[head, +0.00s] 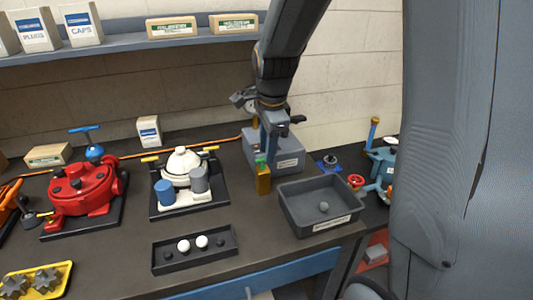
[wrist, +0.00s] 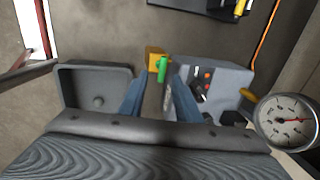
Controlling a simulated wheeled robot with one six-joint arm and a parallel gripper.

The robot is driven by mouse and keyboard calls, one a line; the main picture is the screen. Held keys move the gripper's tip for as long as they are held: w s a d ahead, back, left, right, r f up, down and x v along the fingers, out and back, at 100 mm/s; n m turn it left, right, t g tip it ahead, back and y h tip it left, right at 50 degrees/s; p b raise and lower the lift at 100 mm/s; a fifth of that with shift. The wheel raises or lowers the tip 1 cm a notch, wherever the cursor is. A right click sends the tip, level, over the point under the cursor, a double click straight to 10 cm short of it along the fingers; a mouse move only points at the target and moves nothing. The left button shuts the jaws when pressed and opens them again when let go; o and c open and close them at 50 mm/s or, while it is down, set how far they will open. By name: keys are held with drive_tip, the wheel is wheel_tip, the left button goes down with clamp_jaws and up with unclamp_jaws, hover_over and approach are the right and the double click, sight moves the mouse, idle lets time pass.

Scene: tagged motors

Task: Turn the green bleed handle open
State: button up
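The green bleed handle (head: 261,160) sits on top of a yellow-brass block (head: 263,182) at the front left of a grey box (head: 288,153). In the wrist view the green handle (wrist: 162,69) lies just beyond my fingertips, nearer the right finger, with the yellow block (wrist: 155,56) beside it. My gripper (wrist: 154,86) is open, its two blue fingers apart with nothing visible held between them. In the head view my gripper (head: 270,150) comes down from above, close to the handle. Whether a finger touches the handle I cannot tell.
A grey tray (head: 287,216) with a small ball stands just right of the block. A round gauge (wrist: 287,122) is at the right of the wrist view. A white motor (head: 183,168) and a red one (head: 82,187) stand to the left. Bare bench lies in front of the block.

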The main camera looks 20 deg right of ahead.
sight(262, 163)
drive_tip(key=shift+w+f, duration=0.25)
drive_tip(key=shift+f, duration=1.05)
clamp_jaws()
